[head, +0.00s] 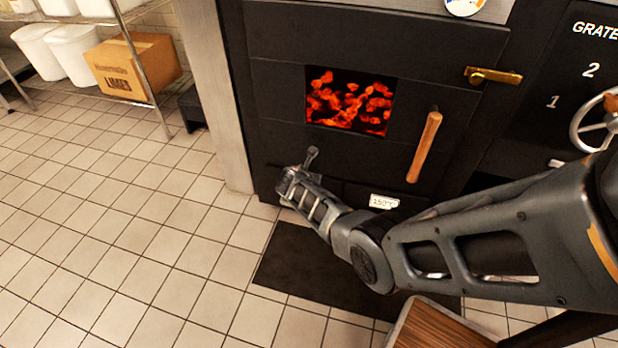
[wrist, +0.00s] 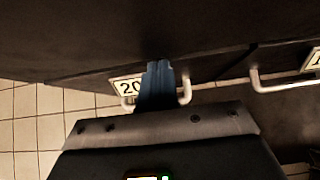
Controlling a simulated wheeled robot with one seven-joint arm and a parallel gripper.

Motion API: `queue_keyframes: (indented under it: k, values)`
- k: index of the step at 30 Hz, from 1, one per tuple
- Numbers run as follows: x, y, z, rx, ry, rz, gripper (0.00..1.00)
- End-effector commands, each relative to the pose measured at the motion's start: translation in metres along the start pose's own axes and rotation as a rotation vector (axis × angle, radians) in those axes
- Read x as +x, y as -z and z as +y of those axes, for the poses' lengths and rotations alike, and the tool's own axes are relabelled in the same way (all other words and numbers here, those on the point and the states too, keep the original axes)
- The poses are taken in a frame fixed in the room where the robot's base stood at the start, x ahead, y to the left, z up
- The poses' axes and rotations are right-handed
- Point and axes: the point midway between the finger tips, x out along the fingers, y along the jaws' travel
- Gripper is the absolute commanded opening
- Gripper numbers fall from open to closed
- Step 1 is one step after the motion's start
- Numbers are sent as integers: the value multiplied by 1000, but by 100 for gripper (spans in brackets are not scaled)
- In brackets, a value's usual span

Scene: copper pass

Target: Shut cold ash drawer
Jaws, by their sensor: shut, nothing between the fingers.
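The cold ash drawer is the left one low on the black furnace (head: 280,90). In the wrist view its white label (wrist: 126,88) reads "20", partly hidden, and its pale handle (wrist: 187,88) shows beside my fingers. My gripper (wrist: 158,66) is shut and empty in front of this drawer, covering part of the handle. I cannot tell whether the fingertips touch the front, or how far out the drawer stands. In the head view my gripper (head: 284,176) is at the furnace's lower left and hides much of the drawer.
A right drawer carries a "150°C" label (head: 384,201); its handle (wrist: 285,85) shows in the wrist view. A wooden-handled fire door (head: 424,146) is above. A dark mat (head: 300,262) lies in front, with a wooden-topped object (head: 440,328) nearby. Tiled floor (head: 150,240) at left is clear.

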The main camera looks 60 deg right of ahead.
Motion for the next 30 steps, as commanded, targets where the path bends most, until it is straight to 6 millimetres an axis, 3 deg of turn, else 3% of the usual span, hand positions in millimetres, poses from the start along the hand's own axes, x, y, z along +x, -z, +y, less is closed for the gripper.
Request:
queue_keyframes:
  k: [6,18,24,30]
  values:
    - [-28,19,1,-9,0,4,0]
    - [-105,17,1,-7,-1,4,0]
    - [-120,19,1,-6,0,4,0]
    - [-122,20,1,-6,1,5,0]
